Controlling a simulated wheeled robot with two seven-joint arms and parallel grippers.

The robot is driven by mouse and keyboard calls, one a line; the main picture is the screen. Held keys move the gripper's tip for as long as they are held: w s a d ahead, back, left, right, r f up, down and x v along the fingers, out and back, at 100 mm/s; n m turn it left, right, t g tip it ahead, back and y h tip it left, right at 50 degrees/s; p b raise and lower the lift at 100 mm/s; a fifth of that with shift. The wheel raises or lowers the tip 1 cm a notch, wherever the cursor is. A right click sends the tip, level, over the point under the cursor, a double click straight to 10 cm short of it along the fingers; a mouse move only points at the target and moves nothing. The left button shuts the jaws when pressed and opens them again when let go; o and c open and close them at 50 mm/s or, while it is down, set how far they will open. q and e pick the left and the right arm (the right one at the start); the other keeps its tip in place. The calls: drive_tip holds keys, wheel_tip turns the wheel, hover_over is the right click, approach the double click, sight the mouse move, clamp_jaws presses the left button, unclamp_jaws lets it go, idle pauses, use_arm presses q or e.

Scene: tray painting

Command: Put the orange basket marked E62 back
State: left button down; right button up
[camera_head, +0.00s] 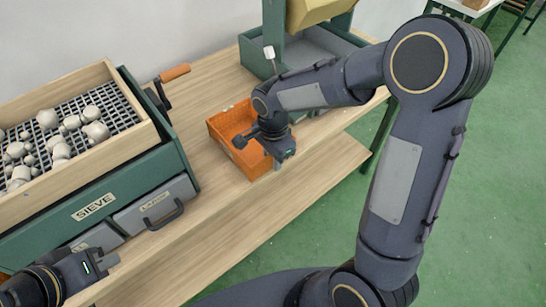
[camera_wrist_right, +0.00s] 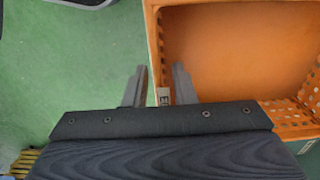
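The orange basket (camera_head: 225,122) sits on the wooden bench top, close to its front edge. My right gripper (camera_head: 279,160) is at the basket's near right side. In the right wrist view the basket (camera_wrist_right: 230,45) fills the right half, and its inside looks empty. My right gripper (camera_wrist_right: 160,88) is open there, one finger on each side of the basket's wall. A small pale tag shows on the wall between the fingers; its marking is too small to read. My left gripper (camera_head: 108,262) is low at the left, in front of the sieve box, away from the basket.
A green sieve box (camera_head: 120,180) with a wooden frame, pale stones on its mesh, grey drawers and an orange-handled crank stands left of the basket. A green machine (camera_head: 262,52) with a yellow hopper stands behind it. Bare bench top (camera_head: 205,85) lies between. Green floor is on the right.

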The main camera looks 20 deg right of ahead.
drive_tip(key=shift+r, duration=0.25)
wheel_tip(320, 180, up, 12)
drive_tip(key=shift+f+p, duration=0.1)
drive_tip(key=shift+p, duration=0.6)
drive_tip(key=s+d+n+t+y, duration=0.2)
drive_tip(key=s+n, duration=0.4)
drive_tip(key=s, duration=0.3)
drive_tip(key=s+d+n+t+y, duration=0.1)
drive_tip(key=s+d+n+t, duration=0.1)
drive_tip(key=s+n, duration=0.4)
drive_tip(key=s+t, duration=0.1)
drive_tip(key=s, duration=0.3)
drive_tip(key=shift+d+r+t+y, duration=0.2)
drive_tip(key=shift+r+t+y, duration=0.1)
drive_tip(key=shift+r+y, duration=0.1)
drive_tip(key=shift+s, duration=0.1)
